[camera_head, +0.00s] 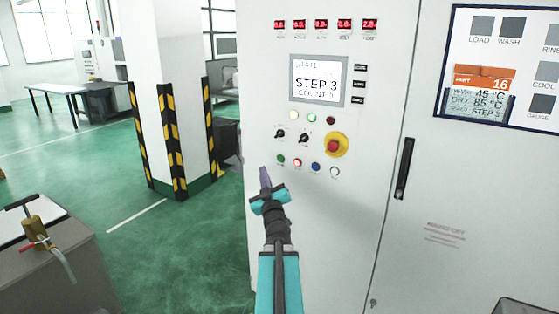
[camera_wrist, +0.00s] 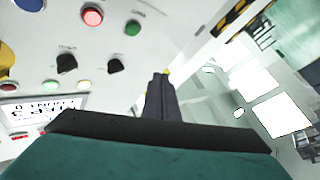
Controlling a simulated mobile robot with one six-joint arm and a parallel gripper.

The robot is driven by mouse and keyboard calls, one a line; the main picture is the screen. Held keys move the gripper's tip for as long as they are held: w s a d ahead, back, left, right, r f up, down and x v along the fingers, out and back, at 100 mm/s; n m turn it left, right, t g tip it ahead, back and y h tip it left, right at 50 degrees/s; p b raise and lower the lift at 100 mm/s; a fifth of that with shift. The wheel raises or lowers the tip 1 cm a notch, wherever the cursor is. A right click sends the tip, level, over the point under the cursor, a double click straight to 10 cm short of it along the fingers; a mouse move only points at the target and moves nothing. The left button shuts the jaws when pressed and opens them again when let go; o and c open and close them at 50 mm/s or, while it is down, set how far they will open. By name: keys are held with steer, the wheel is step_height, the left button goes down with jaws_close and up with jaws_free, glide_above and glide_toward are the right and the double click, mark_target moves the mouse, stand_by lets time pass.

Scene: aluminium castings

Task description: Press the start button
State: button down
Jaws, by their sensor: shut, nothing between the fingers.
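The control panel is on the front of a tall white cabinet (camera_head: 350,230). A green button (camera_head: 281,159) is at the left end of its lower button row; its label is too small to read. It also shows in the wrist view (camera_wrist: 132,28), near the top. My gripper (camera_head: 264,174) is shut and empty, with its fingers pointing up, just left of and below the green button in the head view. In the wrist view, the closed fingertips (camera_wrist: 161,78) appear below and right of the green button, apart from it in the picture. Whether they touch the cabinet, I cannot tell.
Red (camera_head: 297,162), blue (camera_head: 315,167) and white (camera_head: 334,172) buttons continue the row. A red emergency stop (camera_head: 333,146) on yellow and two black knobs (camera_head: 304,138) sit above. The screen (camera_head: 318,80) reads STEP 3. A striped pillar (camera_head: 175,100) stands left, with open green floor.

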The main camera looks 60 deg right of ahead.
mark_target(281, 159)
steer(key=shift+d, duration=0.15)
steer(key=shift+d+p, duration=1.8)
steer(key=shift+d, duration=2.45)
